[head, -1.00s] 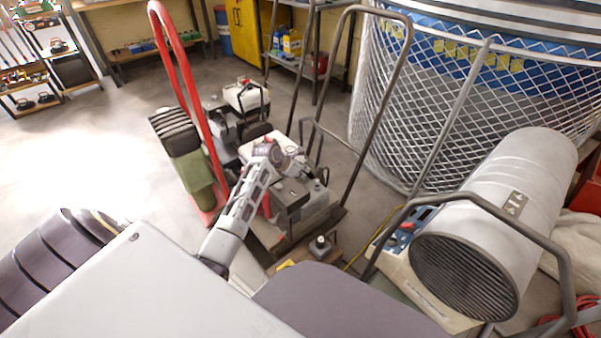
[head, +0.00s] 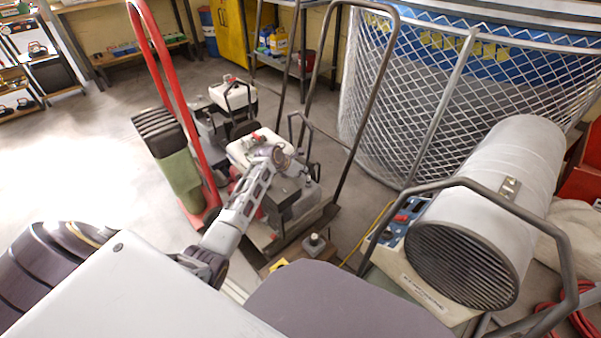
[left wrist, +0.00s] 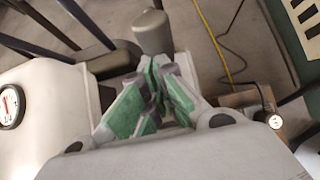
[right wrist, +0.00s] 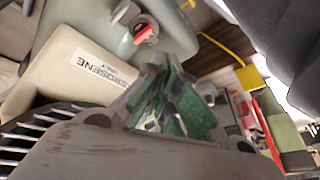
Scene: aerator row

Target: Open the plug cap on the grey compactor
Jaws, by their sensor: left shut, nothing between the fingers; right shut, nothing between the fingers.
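The grey compactor (head: 281,222) stands on the floor in the middle of the head view, under a tall dark handle. My left gripper (head: 279,155) is over it, shut and empty. In the left wrist view the shut green-padded fingers (left wrist: 155,72) lie just short of a grey rounded cylinder (left wrist: 153,34); I cannot tell whether they touch. A pale body with a dial gauge (left wrist: 11,106) is at left. I cannot tell which part is the plug cap. My right gripper (right wrist: 165,85) is shut and empty beside the kerosene heater; the head view does not show it.
The heater (head: 484,210), with its bent tube frame, stands at right, before a large mesh cage (head: 410,120). A red-framed hand truck (head: 168,80) stands left of the compactor. A small knobbed block (head: 314,244) is in front. Open floor lies at far left.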

